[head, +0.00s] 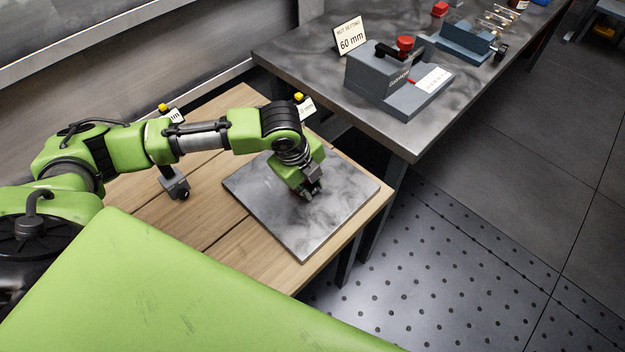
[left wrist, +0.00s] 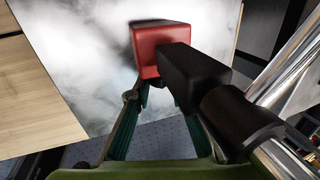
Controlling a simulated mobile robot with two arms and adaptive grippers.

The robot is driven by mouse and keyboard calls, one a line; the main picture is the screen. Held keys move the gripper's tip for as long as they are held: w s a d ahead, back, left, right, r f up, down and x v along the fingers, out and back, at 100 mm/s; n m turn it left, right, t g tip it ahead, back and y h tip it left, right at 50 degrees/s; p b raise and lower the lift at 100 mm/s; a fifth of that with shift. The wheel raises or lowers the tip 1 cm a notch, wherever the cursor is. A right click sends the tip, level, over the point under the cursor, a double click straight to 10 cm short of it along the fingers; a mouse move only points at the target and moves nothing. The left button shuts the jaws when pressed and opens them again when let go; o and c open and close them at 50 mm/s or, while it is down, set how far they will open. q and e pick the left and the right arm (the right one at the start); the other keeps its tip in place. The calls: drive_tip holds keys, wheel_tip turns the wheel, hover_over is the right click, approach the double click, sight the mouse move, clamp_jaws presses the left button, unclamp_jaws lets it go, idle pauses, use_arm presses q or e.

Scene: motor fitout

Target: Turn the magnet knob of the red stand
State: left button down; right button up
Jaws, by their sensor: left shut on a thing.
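My left gripper (head: 312,191) points down over the grey plate (head: 291,230) on the wooden table. In the left wrist view its two green-padded fingers (left wrist: 158,105) converge at the lower edge of a red block (left wrist: 158,50), which I take as part of the red stand. A black block (left wrist: 192,76) and a black cylinder (left wrist: 240,120) extend from it to the lower right. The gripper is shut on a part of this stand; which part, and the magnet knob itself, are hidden. My right gripper is not in view.
A dark stand base (head: 174,184) with a yellow-topped stand (head: 163,107) is left of the plate. Another yellow top (head: 299,97) shows behind my arm. A grey bench (head: 300,65) carries a blue-grey fixture (head: 385,85) and a "60 mm" sign (head: 350,36).

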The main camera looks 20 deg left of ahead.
use_arm(q)
drive_tip(key=shift+s+t, duration=0.1)
drive_tip(key=shift+t, duration=0.4)
drive_tip(key=c, duration=1.8)
unclamp_jaws()
drive_tip(key=v, duration=1.2)
drive_tip(key=shift+a, duration=0.25)
drive_tip(key=shift+c, duration=0.5)
